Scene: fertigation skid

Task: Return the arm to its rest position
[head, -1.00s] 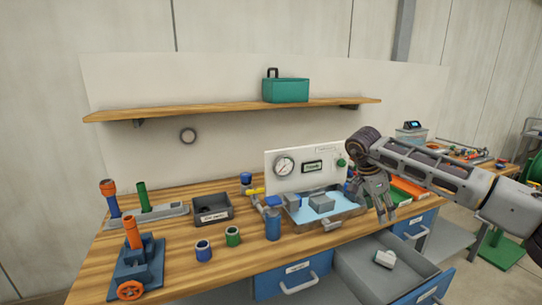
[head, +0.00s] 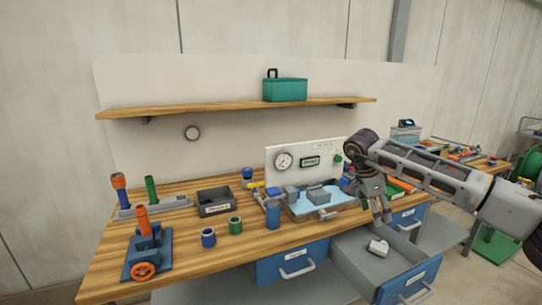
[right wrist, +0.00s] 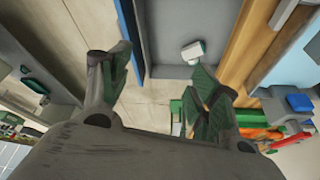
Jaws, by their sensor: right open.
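My right arm comes in from the right in the head view. Its gripper (head: 381,214) points down in front of the bench's right part, above the open drawer (head: 352,262). In the right wrist view the two fingers of the right gripper (right wrist: 165,84) stand wide apart with nothing between them. A small white and green item (head: 377,246) lies in the drawer. It also shows in the right wrist view (right wrist: 192,52), beyond the fingertips and apart from them. My left gripper is not in view.
The wooden bench (head: 180,250) carries a gauge panel (head: 305,160), a dark bin (head: 215,201), a blue cup (head: 208,237), a green cup (head: 235,226) and a blue stand with an orange wheel (head: 147,255). A shelf (head: 220,107) holds a teal box (head: 285,90). The open drawer juts out below the gripper.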

